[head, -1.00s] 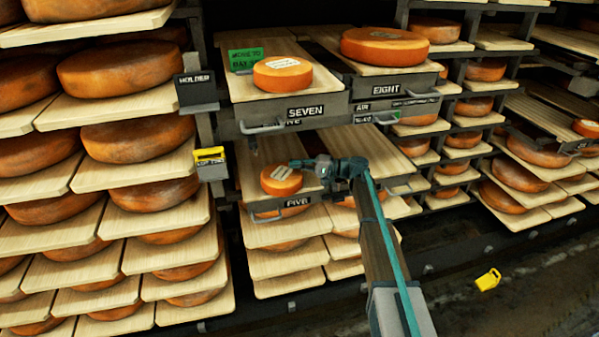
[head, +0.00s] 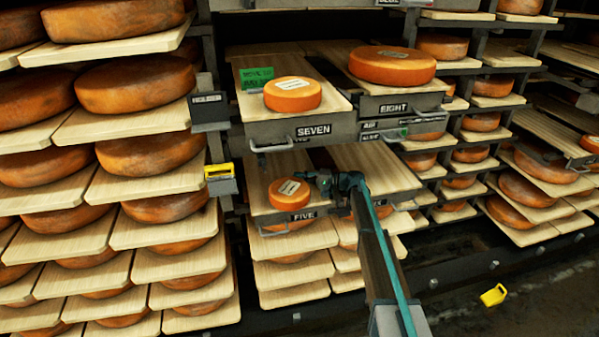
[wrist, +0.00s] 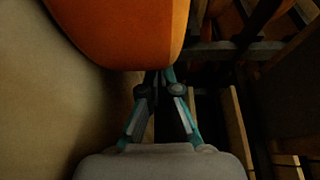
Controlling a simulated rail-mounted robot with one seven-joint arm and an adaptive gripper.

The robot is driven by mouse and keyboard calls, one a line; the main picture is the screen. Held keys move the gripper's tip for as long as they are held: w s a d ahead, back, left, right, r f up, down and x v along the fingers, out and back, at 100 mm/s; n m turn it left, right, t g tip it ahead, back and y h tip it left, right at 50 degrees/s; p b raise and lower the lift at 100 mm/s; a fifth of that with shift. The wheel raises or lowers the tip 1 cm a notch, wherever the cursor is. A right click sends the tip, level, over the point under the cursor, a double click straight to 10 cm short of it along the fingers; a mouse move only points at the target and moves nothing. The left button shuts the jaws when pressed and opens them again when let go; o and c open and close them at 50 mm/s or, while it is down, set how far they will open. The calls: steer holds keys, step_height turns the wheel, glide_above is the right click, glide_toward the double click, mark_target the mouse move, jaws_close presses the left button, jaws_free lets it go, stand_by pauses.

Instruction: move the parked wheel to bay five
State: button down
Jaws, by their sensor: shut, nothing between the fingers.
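A small orange cheese wheel (head: 287,193) with a pale label lies on the pulled-out board marked FIVE (head: 262,172). Another labelled wheel (head: 292,95) lies on the board marked SEVEN (head: 325,99) above, with a green card (head: 257,77) behind it that begins "MOVE TO". My gripper (head: 310,178) is low over the FIVE board, at the right far side of the wheel there. In the wrist view my gripper's fingers (wrist: 158,84) are together and empty, close to the rim of an orange wheel (wrist: 122,32). Whether they touch it I cannot tell.
A larger wheel (head: 392,65) sits on the board marked EIGHT. An empty board (head: 375,170) lies right of FIVE, partly behind my arm. The SEVEN shelf hangs above my gripper. A yellow tag (head: 219,171) is on the left post; a yellow object (head: 493,296) lies on the floor.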

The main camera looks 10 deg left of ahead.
stand_by(0.3)
steer(key=shift+s+d+f+b, duration=0.15)
steer(key=shift+s+b, duration=0.3)
steer(key=shift+b, duration=0.2)
steer(key=shift+s+d+b, duration=0.1)
steer(key=shift+s+b, duration=0.25)
steer(key=shift+s, duration=0.05)
steer(key=shift+w, duration=0.1)
